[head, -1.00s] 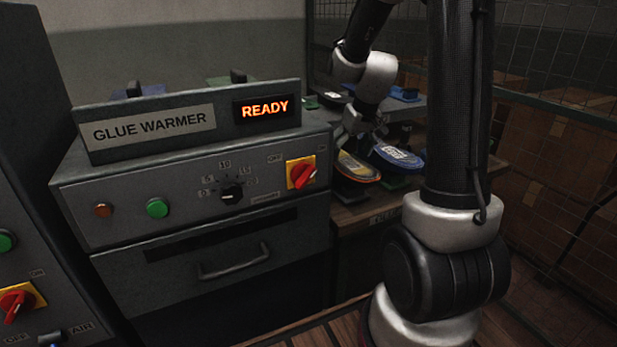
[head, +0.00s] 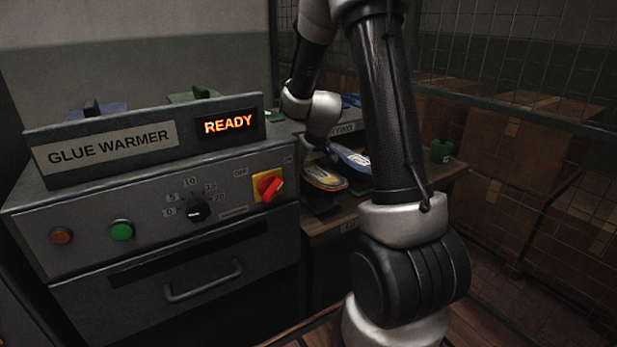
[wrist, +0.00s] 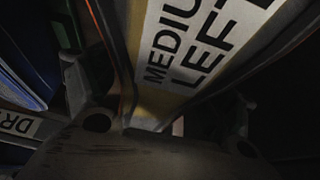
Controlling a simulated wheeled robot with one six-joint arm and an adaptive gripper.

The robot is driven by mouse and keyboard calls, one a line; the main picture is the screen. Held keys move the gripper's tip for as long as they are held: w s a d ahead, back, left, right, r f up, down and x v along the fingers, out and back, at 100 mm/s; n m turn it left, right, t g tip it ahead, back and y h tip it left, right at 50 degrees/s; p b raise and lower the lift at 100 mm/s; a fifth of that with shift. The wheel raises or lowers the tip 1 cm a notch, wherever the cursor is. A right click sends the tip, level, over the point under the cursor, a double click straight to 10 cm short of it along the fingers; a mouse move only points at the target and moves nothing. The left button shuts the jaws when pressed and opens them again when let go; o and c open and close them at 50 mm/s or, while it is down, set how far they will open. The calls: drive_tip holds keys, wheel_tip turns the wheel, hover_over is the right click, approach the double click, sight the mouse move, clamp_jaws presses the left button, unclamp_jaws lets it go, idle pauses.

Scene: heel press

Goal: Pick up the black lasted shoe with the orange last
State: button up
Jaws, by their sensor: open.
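In the head view, a dark shoe with an orange-edged, yellowish face up (head: 325,178) lies on the bench behind the glue warmer. In the wrist view, a yellowish piece with orange edges and a white "MEDIUM LEFT" label (wrist: 190,60) runs between the two fingers of my gripper (wrist: 156,82). It looks like this same shoe, seen close. My gripper is open, with one finger on each side of the piece. I cannot tell whether either finger touches it. The shoe's black upper is mostly hidden or in shadow.
A blue-faced shoe (head: 352,162) lies just right of the orange-edged one. The glue warmer (head: 150,225), with a "READY" display, fills the left foreground. A green pot (head: 441,151) stands at the bench's right. Wire mesh fencing and cardboard boxes (head: 525,170) are at the right.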

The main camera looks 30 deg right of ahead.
drive_tip(key=c, duration=1.2)
drive_tip(key=shift+c, duration=0.5)
drive_tip(key=shift+r, duration=0.1)
